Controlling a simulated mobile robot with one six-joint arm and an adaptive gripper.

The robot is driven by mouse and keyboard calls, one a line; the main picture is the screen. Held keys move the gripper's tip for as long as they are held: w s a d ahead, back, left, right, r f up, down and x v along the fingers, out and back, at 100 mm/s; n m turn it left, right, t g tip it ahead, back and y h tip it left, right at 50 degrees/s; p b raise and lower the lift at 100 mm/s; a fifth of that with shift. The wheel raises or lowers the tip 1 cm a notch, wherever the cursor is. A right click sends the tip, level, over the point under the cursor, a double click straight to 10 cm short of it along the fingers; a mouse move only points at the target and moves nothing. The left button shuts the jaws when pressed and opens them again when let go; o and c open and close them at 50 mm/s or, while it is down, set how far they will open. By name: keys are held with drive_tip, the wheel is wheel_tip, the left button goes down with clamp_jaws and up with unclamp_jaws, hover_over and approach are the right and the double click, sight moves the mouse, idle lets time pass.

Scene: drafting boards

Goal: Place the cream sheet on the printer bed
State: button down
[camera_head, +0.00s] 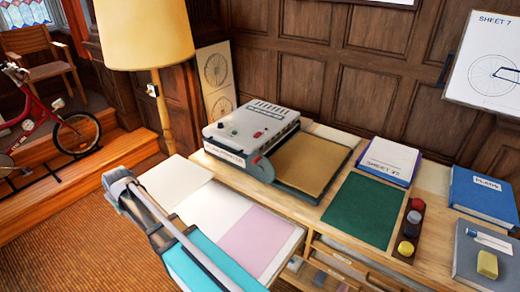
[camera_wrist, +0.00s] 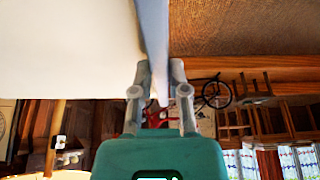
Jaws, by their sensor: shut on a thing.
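The cream sheet (camera_head: 179,181) is a thin pale rectangle at the left end of the desk in the head view, beside my arm's end. In the wrist view the cream sheet (camera_wrist: 65,50) fills the upper left, and its edge comes up to my gripper (camera_wrist: 160,82). My gripper is shut on the sheet at that edge. My arm hides the fingertips in the head view. The printer (camera_head: 252,130) is a grey-white machine with its tan bed (camera_head: 312,160) at its right, apart from the sheet. The bed is clear of the cream sheet.
A white sheet (camera_head: 213,207) and a pink sheet (camera_head: 260,241) lie on the desk near my arm. Right of the bed are a green mat (camera_head: 361,209), a purple-edged pad (camera_head: 388,160) and a dark tray of ink pots (camera_head: 409,232). A lamp (camera_head: 145,35) stands behind the sheet.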

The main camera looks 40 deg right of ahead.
wheel_tip(320, 180, up, 15)
drive_tip(key=p, duration=1.3)
drive_tip(key=shift+p, duration=0.3)
drive_tip(key=shift+f, duration=0.1)
